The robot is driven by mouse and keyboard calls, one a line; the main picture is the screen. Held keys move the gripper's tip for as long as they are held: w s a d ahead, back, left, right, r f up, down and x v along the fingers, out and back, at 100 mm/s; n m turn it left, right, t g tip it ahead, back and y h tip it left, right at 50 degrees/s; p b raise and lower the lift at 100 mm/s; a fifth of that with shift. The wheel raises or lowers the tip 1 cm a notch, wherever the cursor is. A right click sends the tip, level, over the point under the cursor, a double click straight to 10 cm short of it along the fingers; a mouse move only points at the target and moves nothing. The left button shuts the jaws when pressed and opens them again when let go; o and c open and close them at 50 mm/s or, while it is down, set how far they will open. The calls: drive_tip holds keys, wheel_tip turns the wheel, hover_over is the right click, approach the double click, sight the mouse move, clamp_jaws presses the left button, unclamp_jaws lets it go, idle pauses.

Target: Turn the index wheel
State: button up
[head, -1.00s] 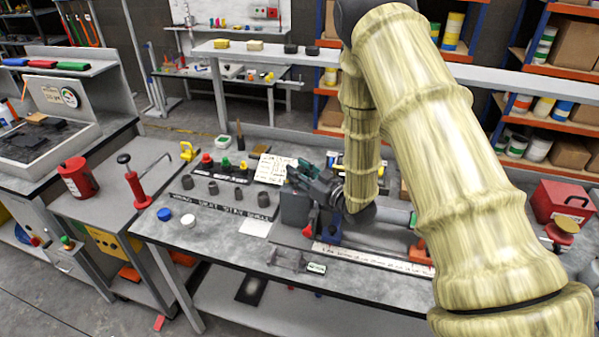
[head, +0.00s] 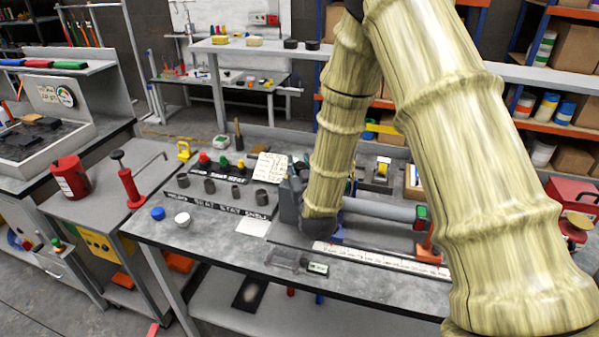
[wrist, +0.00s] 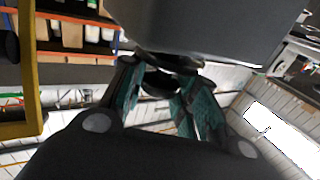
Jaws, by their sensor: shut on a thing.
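In the wrist view my gripper (wrist: 160,75) has its two teal-padded fingers around a dark rounded part (wrist: 162,84), which looks like the rim or grip of the index wheel. This part sits against a large grey body (wrist: 210,25). Most of the wheel is hidden by that body and the fingers. In the head view the grey housing (head: 290,205) of the bench fixture stands left of my arm's lower end, with a long grey tube (head: 380,210) running right from it. My arm hides the gripper and wheel there.
The bench (head: 215,262) holds a row of dark cups (head: 210,187), coloured knobs (head: 222,162), a written card (head: 271,167) and blue and white caps (head: 158,213). A measuring strip (head: 380,260) runs along the fixture's front.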

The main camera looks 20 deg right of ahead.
drive_tip(key=shift+w+r+m+h+b, duration=0.1)
drive_tip(key=shift+r+m+h+b, duration=0.2)
drive_tip(key=shift+m+h, duration=0.5)
drive_tip(key=o, duration=1)
drive_tip(key=shift+o, duration=0.2)
drive_tip(key=shift+f, duration=0.1)
drive_tip(key=shift+f, duration=0.1)
drive_tip(key=shift+s, duration=0.3)
drive_tip(key=s+a, duration=0.2)
drive_tip(key=s, duration=0.9)
drive_tip(key=shift+s+a, duration=0.15)
